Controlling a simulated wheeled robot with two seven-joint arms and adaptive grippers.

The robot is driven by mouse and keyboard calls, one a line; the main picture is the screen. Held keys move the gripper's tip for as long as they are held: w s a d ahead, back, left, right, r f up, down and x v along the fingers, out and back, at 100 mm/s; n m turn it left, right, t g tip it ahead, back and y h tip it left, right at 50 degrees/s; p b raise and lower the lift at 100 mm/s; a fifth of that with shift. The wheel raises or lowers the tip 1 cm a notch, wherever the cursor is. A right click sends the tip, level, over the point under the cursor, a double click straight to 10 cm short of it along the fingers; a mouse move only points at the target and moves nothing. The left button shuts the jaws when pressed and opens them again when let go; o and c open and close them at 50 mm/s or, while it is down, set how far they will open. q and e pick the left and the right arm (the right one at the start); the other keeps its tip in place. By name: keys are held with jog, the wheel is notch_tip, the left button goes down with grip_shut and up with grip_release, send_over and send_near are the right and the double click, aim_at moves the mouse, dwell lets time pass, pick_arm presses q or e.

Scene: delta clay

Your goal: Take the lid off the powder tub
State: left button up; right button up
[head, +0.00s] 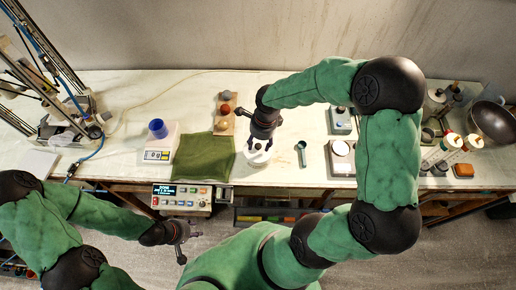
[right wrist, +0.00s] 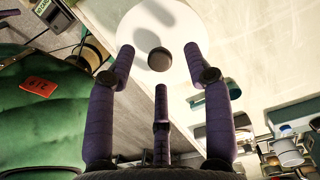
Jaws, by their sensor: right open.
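The powder tub (head: 258,158) is a small white round tub near the bench's front edge. In the right wrist view its white lid (right wrist: 185,25) fills the top middle, with a dark round knob (right wrist: 160,59) at its centre. My right gripper (head: 260,147) is directly above the tub, pointing down. In the right wrist view the fingers of my right gripper (right wrist: 160,75) are spread around the knob, apart from it. Whether the fingertips touch the lid cannot be told. My left gripper (head: 190,246) hangs off the bench's front, empty, its fingers apart.
A green cloth (head: 203,158) lies left of the tub, and a green scoop (head: 301,152) lies right. A scale (head: 158,155) bears a blue cup (head: 157,128). A wooden strip (head: 224,117) holds several balls behind. A control box (head: 181,198) stands at the front edge.

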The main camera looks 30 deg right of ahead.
notch_tip(320, 180, down, 2)
jog(key=shift+a+f, duration=0.1)
jog(key=c, duration=0.9)
jog(key=shift+c, duration=0.2)
